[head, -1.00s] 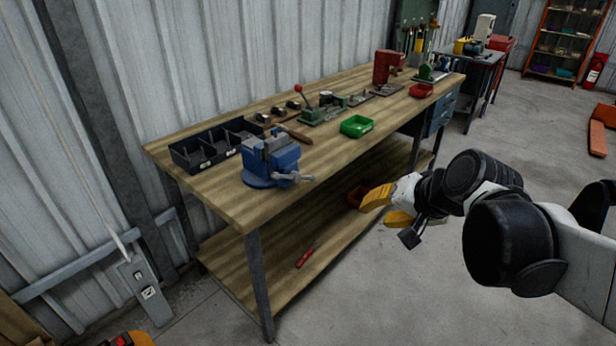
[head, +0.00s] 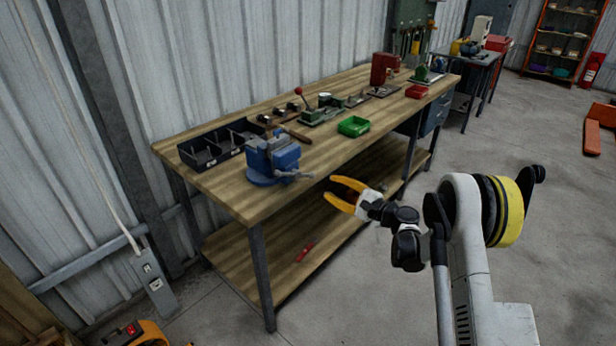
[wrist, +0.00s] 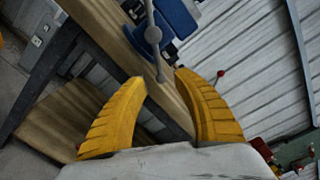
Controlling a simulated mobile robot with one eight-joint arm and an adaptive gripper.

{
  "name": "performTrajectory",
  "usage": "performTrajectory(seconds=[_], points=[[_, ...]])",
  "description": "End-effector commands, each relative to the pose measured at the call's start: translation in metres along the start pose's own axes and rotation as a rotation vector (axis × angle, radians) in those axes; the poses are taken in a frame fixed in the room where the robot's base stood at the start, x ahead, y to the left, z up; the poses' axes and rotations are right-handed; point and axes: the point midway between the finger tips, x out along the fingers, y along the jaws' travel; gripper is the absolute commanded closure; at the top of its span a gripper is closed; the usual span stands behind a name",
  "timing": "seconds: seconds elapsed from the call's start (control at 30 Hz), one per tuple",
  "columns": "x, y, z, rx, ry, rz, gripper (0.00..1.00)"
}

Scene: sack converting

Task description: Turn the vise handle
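The blue vise (head: 272,158) stands at the near front corner of the wooden workbench (head: 215,190). Its grey handle (head: 296,176) sticks out past the bench's front edge. In the wrist view the grey handle (wrist: 152,30) runs down the upper middle, with part of the blue vise (wrist: 178,16) beside it. My gripper (head: 332,188) has yellow fingers, spread apart and empty, just right of the handle in the head view. In the wrist view my gripper (wrist: 162,76) points toward the handle, whose lower end shows between the fingertips. I cannot tell whether they touch.
A black divided bin (head: 215,150) stands left of the vise and a green bin (head: 354,126) right of it. A red-handled press (head: 310,110) stands behind. A red item (head: 305,252) lies on the lower shelf. The floor (head: 390,300) in front is clear.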

Motion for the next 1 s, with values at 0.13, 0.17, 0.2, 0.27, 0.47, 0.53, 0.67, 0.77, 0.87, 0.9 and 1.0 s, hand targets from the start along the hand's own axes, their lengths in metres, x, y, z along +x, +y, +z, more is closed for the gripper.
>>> performTrajectory(seconds=[0.13,0.17,0.2,0.27,0.47,0.53,0.67,0.77,0.87,0.9,1.0], points=[[0.004,0.007,-0.004,0.025,-0.012,-0.020,0.65],[0.007,0.007,-0.005,0.026,-0.013,-0.020,0.65],[0.012,0.007,-0.005,0.026,-0.013,-0.020,0.65],[0.021,0.008,-0.005,0.025,-0.013,-0.020,0.65],[0.062,0.008,-0.004,0.024,-0.014,-0.018,0.65],[0.075,0.007,-0.005,0.024,-0.012,-0.019,0.65],[0.094,0.006,-0.004,0.024,-0.012,-0.019,0.65],[0.103,0.005,-0.004,0.024,-0.011,-0.019,0.65],[0.108,0.004,-0.003,0.024,-0.011,-0.019,0.65],[0.108,0.004,-0.003,0.024,-0.011,-0.019,0.65],[0.108,0.003,-0.003,0.023,-0.011,-0.019,0.65]])
